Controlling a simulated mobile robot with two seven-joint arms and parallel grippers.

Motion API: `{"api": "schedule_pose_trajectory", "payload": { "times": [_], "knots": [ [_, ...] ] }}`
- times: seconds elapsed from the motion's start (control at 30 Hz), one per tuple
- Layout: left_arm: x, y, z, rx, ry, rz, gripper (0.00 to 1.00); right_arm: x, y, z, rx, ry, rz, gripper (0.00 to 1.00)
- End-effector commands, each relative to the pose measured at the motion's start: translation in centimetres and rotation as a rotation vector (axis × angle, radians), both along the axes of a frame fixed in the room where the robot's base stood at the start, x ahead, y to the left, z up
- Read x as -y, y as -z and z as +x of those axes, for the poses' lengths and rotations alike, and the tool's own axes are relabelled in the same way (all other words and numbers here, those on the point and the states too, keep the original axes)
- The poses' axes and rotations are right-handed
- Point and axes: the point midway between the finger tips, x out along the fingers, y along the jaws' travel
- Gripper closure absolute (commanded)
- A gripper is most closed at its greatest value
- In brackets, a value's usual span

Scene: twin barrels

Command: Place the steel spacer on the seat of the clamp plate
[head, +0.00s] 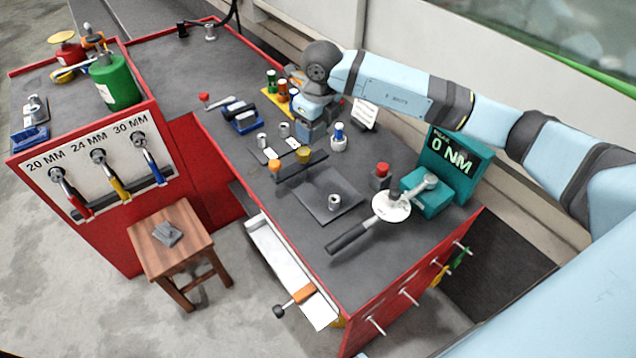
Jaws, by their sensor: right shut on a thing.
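A small steel ring (334,202) stands on a flat dark plate (312,190) mid-bench. Two more small steel cylinders stand behind it, one at left (262,140) and one farther back (284,129). A dark bar (296,168) with an orange and a yellow knob lies near the plate. I cannot tell which part is the clamp plate's seat. My left gripper is out of view.
A teal torque display (458,162) reading 0 NM stands at the back right. A long-handled wrench (350,236) with a white disc lies before it. A red-capped part (382,172) stands nearby.

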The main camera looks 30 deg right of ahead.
Motion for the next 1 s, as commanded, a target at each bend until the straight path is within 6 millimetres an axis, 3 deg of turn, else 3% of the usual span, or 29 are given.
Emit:
{"api": "schedule_pose_trajectory", "payload": {
  "times": [0.2, 0.33, 0.8, 1.0],
  "knots": [
    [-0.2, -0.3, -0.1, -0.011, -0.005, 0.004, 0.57, 0.8, -0.9, 0.1, 0.002, 0.196, 0.001, 0.82],
    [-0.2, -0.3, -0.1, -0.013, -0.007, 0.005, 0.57, 0.9, 0.1, 0.1, -0.001, 0.231, 0.002, 0.82],
    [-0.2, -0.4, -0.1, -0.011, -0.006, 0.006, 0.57, 0.9, 11.7, 0.0, -0.002, 0.231, 0.001, 0.82],
    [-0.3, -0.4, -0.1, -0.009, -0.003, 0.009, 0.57, 0.9, 14.4, 0.1, 0.000, 0.231, 0.001, 0.82]
  ]
}}
